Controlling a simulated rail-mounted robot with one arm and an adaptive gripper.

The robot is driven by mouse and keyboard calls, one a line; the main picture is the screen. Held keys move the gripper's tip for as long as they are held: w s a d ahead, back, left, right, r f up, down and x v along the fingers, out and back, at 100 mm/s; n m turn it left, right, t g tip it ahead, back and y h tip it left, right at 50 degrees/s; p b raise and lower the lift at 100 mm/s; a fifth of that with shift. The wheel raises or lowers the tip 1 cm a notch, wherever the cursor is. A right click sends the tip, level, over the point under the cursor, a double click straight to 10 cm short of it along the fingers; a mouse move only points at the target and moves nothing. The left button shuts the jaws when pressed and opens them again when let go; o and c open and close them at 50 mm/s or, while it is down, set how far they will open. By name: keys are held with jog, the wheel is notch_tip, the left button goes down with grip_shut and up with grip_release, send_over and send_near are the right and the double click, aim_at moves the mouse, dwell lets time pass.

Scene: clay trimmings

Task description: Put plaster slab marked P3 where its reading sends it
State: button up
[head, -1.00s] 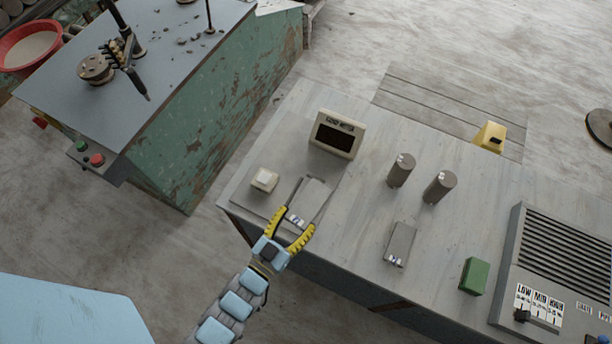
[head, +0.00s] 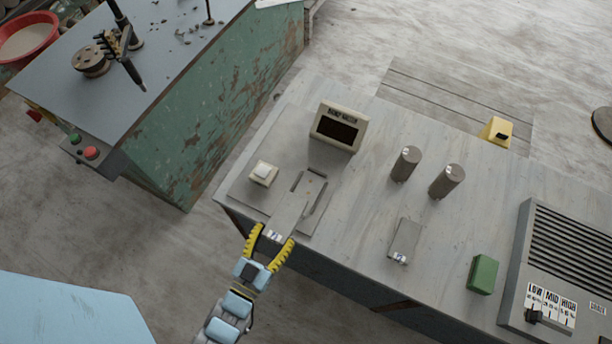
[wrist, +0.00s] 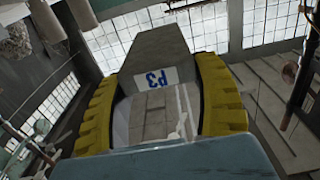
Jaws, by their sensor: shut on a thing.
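My gripper (head: 271,240) has yellow ridged fingers and is shut on the grey plaster slab (head: 289,211) at the near left edge of the workbench. In the wrist view the slab (wrist: 160,52) lies between both fingers, and its white label reads P3, upside down. In the head view its far end reaches toward the slotted cradle (head: 318,190) of the meter. I cannot tell whether it still touches the cradle. The meter's display (head: 339,128) is dark, and I can make out no reading. A pale button box (head: 264,173) stands left of the cradle.
Another labelled grey slab (head: 404,240) lies on the bench (head: 360,215). Two dark cylinders (head: 406,164) and a green block (head: 482,274) stand nearby. A grilled unit (head: 565,265) marked LOW, MID and HIGH is at right. A green-sided table (head: 195,120) stands left, across a gap.

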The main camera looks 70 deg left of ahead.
aim_at(291, 209)
jog(key=w+a+f+b, duration=0.1)
jog(key=w+a+b, duration=0.1)
jog(key=b, duration=0.1)
jog(key=w+a+f+b, duration=0.2)
jog(key=b, duration=0.1)
jog(key=w+a+f+b, duration=0.1)
jog(key=w+a+b, duration=0.1)
jog(key=a+b, duration=0.1)
jog(key=shift+w+f+b, duration=0.2)
jog(key=shift+f+b, duration=0.2)
jog(key=shift+b, duration=0.15)
jog(key=f+b, duration=0.1)
jog(key=w+a+f+b, duration=0.1)
jog(key=a+f, duration=0.1)
jog(key=shift+w+f+b, duration=0.1)
jog(key=shift+w+b, duration=0.3)
jog(key=shift+w+a+f+b, duration=0.25)
jog(key=shift+a+f+b, duration=0.05)
jog(key=shift+a+f, duration=0.2)
jog(key=shift+w+a+f+b, duration=0.15)
jog(key=shift+w+f+b, duration=0.1)
jog(key=shift+f, duration=0.25)
jog(key=shift+w+a+f+b, duration=0.15)
jog(key=shift+f+b, duration=0.1)
jog(key=shift+f, duration=0.2)
jog(key=shift+s+d+f, duration=0.1)
jog(key=shift+f, duration=0.75)
jog(key=shift+f, duration=0.1)
jog(key=o, duration=1.3)
jog(key=shift+c, duration=0.2)
